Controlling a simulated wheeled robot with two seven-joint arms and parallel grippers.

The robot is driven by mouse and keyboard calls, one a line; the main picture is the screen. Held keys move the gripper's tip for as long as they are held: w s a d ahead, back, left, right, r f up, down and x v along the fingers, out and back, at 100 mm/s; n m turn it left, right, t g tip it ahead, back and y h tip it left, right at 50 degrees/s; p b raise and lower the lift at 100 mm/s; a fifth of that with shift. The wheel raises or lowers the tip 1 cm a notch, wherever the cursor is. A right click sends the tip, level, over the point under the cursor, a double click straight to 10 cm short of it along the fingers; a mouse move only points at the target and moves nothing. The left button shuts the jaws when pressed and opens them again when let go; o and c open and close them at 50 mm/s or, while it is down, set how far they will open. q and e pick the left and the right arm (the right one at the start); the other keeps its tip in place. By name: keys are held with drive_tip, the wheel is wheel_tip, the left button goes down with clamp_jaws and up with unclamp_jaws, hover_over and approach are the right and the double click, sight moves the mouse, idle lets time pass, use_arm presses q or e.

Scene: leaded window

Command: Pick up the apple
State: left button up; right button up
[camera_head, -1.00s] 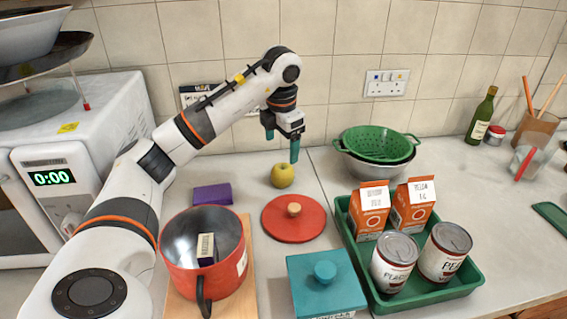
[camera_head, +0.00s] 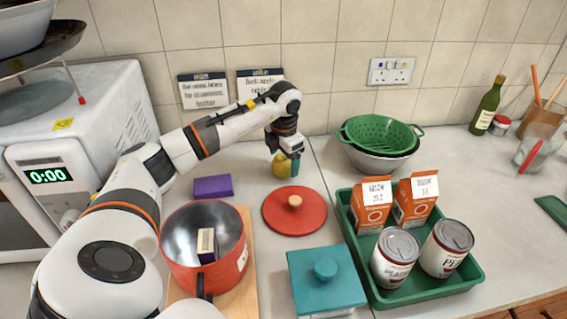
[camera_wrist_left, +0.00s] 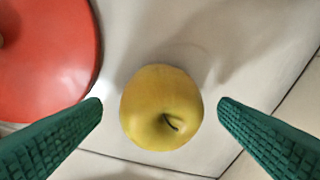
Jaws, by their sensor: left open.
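The yellow-green apple (camera_head: 281,165) sits on the pale counter behind the red lid, partly hidden by my left gripper in the head view. In the left wrist view the apple (camera_wrist_left: 161,108) lies between the two fingers, stem toward the camera, with a gap on each side. My left gripper (camera_head: 285,163) is open, pointing down at the apple with its green fingers on either side of it. The left wrist view shows both ridged green fingertips (camera_wrist_left: 160,112) apart from the apple. My right gripper is not in view.
A red lid (camera_head: 295,210) lies just in front of the apple. A green colander (camera_head: 379,133) and a green tray (camera_head: 478,272) are to the right. The tiled wall is behind.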

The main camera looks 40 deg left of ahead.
use_arm(q)
drive_tip(key=shift+w+a+f, duration=0.1)
drive_tip(key=shift+a+f, duration=0.05)
drive_tip(key=shift+f, duration=0.55)
drive_tip(key=c, duration=1.1)
drive_tip(key=shift+r, duration=0.15)
